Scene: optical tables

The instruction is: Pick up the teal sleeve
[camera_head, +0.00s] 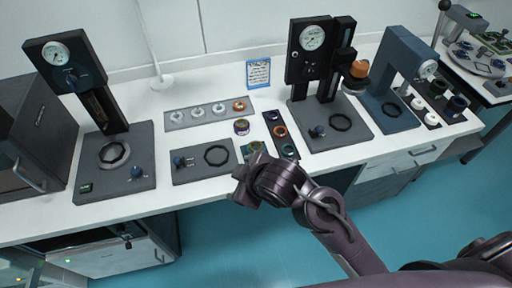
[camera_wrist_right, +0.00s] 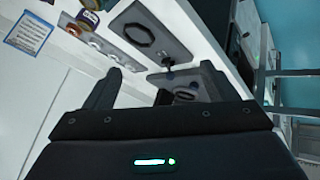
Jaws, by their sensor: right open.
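A small dark ring with a teal tint (camera_head: 288,149), which looks like the teal sleeve, sits at the near end of a narrow dark tray (camera_head: 270,122) in the head view. An orange-brown ring (camera_head: 280,131) and a darker ring lie behind it in the same tray. My right gripper (camera_head: 243,184) is at the table's front edge, left of and nearer than that tray, and holds nothing visible. In the right wrist view its open fingers (camera_wrist_right: 160,84) stand apart, with a grey base plate beyond. I cannot pick out the teal sleeve there. My left gripper is out of view.
A green-topped ring (camera_head: 254,146) and a purplish ring (camera_head: 241,127) are close to my right gripper. A flat plate with a black ring (camera_head: 217,156) lies to the left. Gauge presses (camera_head: 312,62) stand on both sides. A sign (camera_head: 258,73) stands at the back.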

